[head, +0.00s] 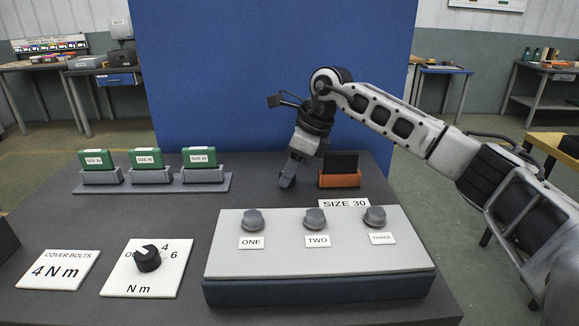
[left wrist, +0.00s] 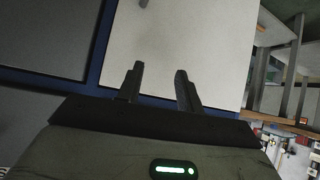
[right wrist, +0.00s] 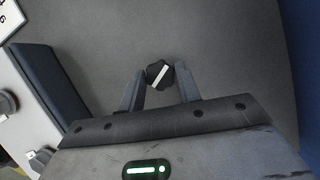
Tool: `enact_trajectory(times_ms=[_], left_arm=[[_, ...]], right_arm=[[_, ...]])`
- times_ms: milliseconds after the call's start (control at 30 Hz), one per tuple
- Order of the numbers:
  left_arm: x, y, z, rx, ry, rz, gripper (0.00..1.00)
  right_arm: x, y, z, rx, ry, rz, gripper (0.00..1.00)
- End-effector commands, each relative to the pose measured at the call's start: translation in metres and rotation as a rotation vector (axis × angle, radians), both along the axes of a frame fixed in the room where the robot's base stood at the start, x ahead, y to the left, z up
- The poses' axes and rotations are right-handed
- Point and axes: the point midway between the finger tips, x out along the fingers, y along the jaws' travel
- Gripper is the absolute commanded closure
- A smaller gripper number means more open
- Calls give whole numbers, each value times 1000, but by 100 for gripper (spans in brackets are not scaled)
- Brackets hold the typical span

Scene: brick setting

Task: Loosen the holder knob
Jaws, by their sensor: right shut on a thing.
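The holder knob (right wrist: 160,73) is a dark knob with a white pointer line, and it sits between the two fingertips of my right gripper (right wrist: 159,88) in the right wrist view. That gripper is shut on it. In the head view my right gripper (head: 288,180) points down at the table, left of an orange holder (head: 340,180) with a black block (head: 341,162) in it. The knob is hidden there behind the gripper. My left gripper (left wrist: 158,85) shows only in its wrist view; its fingers are apart with nothing between them.
A grey console (head: 320,258) with three grey knobs stands at the front right, behind it a SIZE 30 label (head: 344,203). Green blocks (head: 146,158) stand in a rack at the left. A torque dial (head: 148,259) and a 4 Nm card (head: 58,270) lie at the front left.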

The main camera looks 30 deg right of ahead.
Motion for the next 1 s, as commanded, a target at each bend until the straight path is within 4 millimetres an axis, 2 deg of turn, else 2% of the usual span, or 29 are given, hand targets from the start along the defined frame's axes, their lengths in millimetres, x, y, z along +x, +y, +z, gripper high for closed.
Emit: enact_trajectory(times_ms=[600, 1000], left_arm=[[4, 3, 9, 6, -2, 10, 64], [3, 4, 11, 8, -1, 12, 64]], right_arm=[[4, -1, 3, 1, -4, 579, 89], [6, -1, 3, -1, -4, 856, 89]])
